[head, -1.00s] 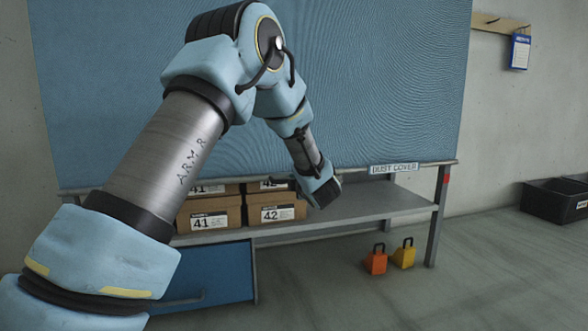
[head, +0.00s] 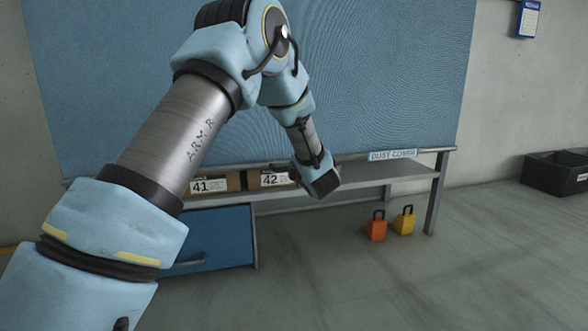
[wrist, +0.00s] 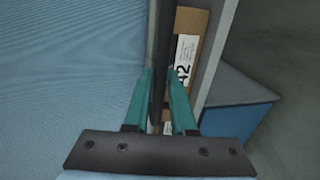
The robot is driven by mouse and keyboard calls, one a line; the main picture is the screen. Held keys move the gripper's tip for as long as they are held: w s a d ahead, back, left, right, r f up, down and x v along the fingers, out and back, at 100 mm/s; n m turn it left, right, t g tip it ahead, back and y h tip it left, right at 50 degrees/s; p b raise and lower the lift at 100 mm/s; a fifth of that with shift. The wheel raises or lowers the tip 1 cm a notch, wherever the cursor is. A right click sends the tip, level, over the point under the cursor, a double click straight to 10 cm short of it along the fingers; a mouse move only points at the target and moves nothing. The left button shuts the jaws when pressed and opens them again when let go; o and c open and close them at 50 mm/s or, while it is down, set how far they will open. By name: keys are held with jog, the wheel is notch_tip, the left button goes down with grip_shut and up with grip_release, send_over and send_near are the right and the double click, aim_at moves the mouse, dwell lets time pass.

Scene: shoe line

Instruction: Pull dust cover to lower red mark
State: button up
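The dust cover (head: 380,80) is a large blue ribbed sheet hanging in front of the shelf unit, with a bar (head: 430,151) along its bottom edge and a "DUST COVER" label (head: 392,155). In the wrist view, the teal fingers of my gripper (wrist: 160,75) stand on both sides of the dark bar (wrist: 160,40), closed around it. In the head view my gripper (head: 318,188) is at the bar's middle, its fingertips mostly hidden. No red mark shows now; the bar's right end is over the upper part of the right post (head: 435,195).
Boxes marked 41 (head: 208,186) and 42 (head: 270,179) stand on the shelf (head: 400,175) below the bar. A blue drawer (head: 225,235) is beneath. Orange (head: 375,230) and yellow (head: 404,223) weights stand on the floor. A black bin (head: 552,174) is at right.

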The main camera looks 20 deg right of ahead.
jog(key=o, duration=0.3)
jog(key=shift+p+v, duration=2.1)
jog(key=shift+v, duration=3.25)
jog(key=shift+a, duration=0.1)
